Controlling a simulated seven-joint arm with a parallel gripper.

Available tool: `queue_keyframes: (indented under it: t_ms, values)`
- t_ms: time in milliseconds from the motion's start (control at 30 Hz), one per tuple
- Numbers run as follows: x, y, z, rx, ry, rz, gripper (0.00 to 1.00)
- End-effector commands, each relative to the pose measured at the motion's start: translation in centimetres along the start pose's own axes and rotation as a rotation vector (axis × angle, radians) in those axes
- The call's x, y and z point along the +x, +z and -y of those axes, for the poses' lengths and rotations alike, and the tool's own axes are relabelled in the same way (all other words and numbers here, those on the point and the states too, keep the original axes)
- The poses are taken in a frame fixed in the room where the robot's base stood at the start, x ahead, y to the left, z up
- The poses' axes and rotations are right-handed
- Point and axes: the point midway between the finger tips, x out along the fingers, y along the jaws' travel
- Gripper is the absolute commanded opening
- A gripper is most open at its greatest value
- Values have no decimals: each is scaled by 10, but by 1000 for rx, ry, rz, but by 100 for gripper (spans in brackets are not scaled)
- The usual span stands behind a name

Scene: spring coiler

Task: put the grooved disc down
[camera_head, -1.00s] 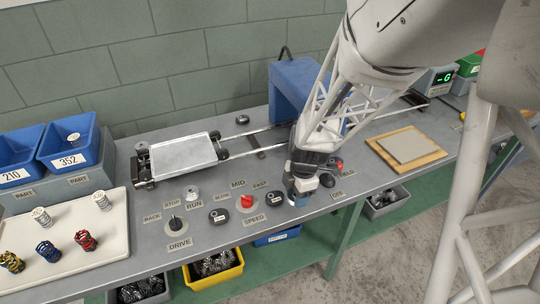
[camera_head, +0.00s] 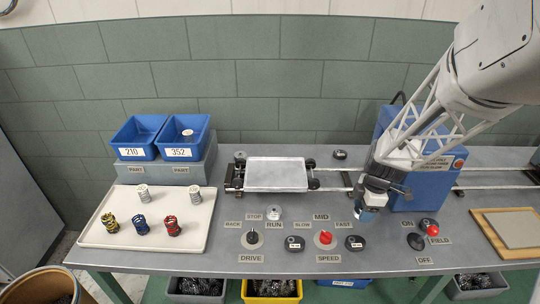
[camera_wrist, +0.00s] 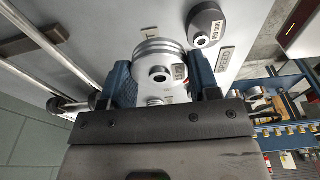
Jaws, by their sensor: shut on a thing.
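The grooved disc (camera_wrist: 158,62) is a silver, round, stepped piece with a central hub and a small label, seen close up in the wrist view. My gripper (camera_wrist: 160,78) is shut on it, with a blue finger on each side. The disc is mostly hidden by the fingers there. I cannot tell its exact height above the bench.
Black labelled discs (camera_head: 294,243) (camera_head: 355,242) lie along the front, beside the red SPEED knob (camera_head: 325,238). A silver piece (camera_head: 274,213) sits near RUN. The blue housing (camera_head: 420,185) stands close right of my gripper. A wooden board (camera_head: 505,232) lies far right.

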Motion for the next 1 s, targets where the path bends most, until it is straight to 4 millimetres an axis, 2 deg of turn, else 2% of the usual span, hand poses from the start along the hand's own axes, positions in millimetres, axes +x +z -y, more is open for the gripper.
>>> queue_keyframes:
  t_ms: [33, 100, 467, 767, 1000]
  values:
    - [-2, -6, -17, -3, 0, 0, 23]
    - [-4, -13, -37, -3, 1, 0, 23]
    - [-12, -62, -139, -2, 2, 0, 23]
    - [-12, -117, -216, 0, 1, 0, 23]
    - [-10, -168, -272, 1, 1, 0, 23]
